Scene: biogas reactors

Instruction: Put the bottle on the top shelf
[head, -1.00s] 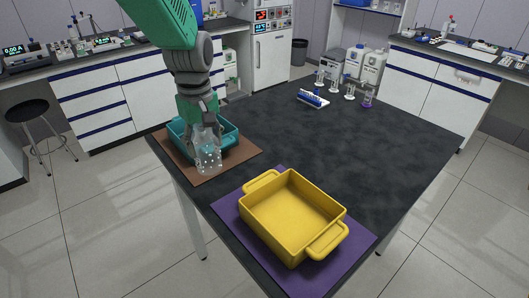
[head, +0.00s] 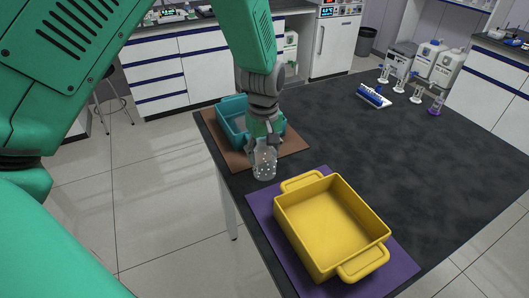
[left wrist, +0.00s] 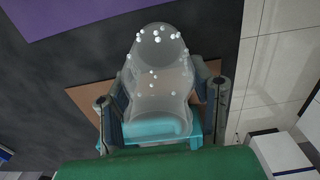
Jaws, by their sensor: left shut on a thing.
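A clear bottle (head: 264,162) with white dots is held in my left gripper (head: 265,138), by the teal tray near the table's left edge. In the left wrist view the bottle (left wrist: 157,75) sits between the two fingers of my left gripper (left wrist: 160,115), which are shut on it. Whether the bottle touches the table is hard to tell. A shelf unit (head: 462,5) shows only in part at the top right. My right gripper is not in view.
A teal tray (head: 233,108) lies on a brown mat (head: 290,146), and a yellow tray (head: 290,207) on a purple mat (head: 262,207). A blue rack (head: 375,95), small cylinders (head: 435,103) and white jugs (head: 447,68) stand at the back right. The dark table's middle (head: 350,135) is clear.

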